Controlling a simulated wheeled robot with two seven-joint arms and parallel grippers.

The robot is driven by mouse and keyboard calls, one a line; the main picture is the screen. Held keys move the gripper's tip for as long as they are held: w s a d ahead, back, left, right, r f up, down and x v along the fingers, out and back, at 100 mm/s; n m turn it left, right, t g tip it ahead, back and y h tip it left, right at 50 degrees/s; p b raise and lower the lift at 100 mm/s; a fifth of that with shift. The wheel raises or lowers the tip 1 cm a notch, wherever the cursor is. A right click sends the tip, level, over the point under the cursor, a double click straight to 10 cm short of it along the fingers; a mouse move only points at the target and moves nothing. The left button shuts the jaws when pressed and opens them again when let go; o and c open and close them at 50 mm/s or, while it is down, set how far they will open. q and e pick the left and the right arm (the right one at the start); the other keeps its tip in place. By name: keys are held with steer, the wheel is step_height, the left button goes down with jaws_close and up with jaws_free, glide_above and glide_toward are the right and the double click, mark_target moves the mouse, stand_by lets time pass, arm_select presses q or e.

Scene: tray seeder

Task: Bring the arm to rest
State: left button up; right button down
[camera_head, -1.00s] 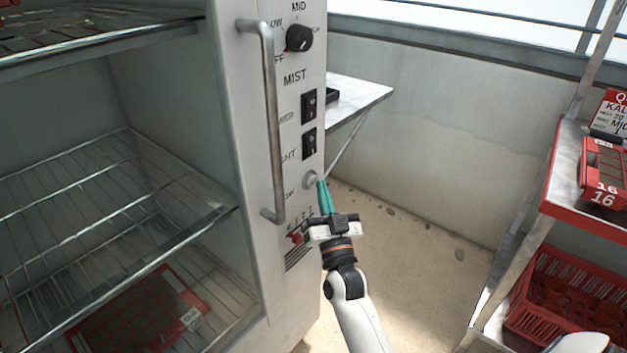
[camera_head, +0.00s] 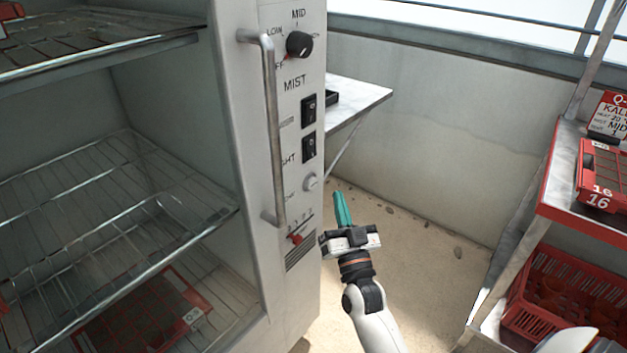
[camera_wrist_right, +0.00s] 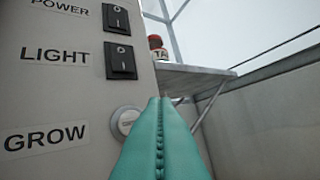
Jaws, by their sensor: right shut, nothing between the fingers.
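My right gripper (camera_head: 342,210) shows in the head view, to the right of the cabinet's control panel (camera_head: 298,110). Its teal fingers are shut with nothing between them and point up and away. They appear apart from the panel. In the right wrist view the shut fingers (camera_wrist_right: 160,140) stand just right of the round GROW knob (camera_wrist_right: 126,122), overlapping its right edge in the picture. The same knob (camera_head: 310,182) shows uncovered in the head view. My left gripper is not in view.
A rack (camera_head: 540,180) with red trays stands right. Floor between is clear.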

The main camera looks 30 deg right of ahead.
steer(key=shift+s+d, duration=0.25)
steer(key=shift+s, duration=0.3)
